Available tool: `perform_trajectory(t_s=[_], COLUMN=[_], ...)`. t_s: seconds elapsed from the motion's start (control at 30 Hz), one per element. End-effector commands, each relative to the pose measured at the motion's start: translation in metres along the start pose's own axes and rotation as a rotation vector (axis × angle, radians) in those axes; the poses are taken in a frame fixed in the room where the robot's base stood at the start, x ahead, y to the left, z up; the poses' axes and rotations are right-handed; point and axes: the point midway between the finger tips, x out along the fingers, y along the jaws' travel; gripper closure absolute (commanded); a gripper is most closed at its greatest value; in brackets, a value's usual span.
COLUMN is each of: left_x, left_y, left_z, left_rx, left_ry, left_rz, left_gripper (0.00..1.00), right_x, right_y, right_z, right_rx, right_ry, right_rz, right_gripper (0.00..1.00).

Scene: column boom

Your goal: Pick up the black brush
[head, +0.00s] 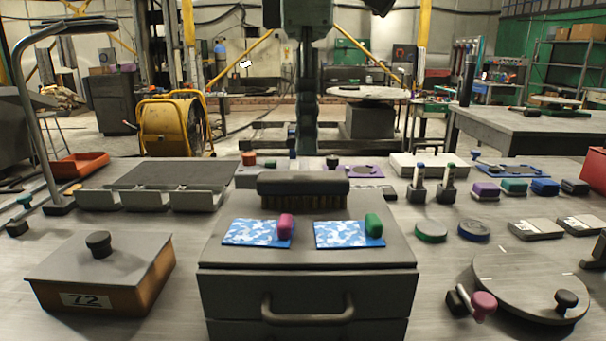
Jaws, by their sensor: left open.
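The black brush (303,186) lies crosswise at the back of the grey drawer unit's top (300,256), in the middle of the head view. It has a dark rounded back and brown bristles pointing down. Its whole front shows and nothing covers it. My right gripper is not in view.
Two blue-white patterned pads (255,233) with a pink and a green piece lie in front of the brush. A lidded box (98,270) stands front left, and grey bins (148,199) behind it. A round plate (530,283) lies front right. A curved metal stand (22,110) rises at left.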

Motion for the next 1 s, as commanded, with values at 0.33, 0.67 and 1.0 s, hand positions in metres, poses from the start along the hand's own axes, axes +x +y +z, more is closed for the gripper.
perform_trajectory(t_s=[0.33, 0.67, 1.0], left_x=[0.042, 0.074, 0.074], left_y=[0.004, 0.006, 0.006], left_z=[-0.001, 0.0, 0.0], left_rx=[0.0, -0.001, -0.001], left_ry=[0.002, -0.001, -0.001], left_rz=[-0.002, 0.0, 0.0], left_gripper=[0.43, 0.43, 0.64], right_x=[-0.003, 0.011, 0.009], right_y=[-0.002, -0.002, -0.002], right_z=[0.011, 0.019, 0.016], right_rx=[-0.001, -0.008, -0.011], right_ry=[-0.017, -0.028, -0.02], right_rz=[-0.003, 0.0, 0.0], right_gripper=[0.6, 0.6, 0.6])
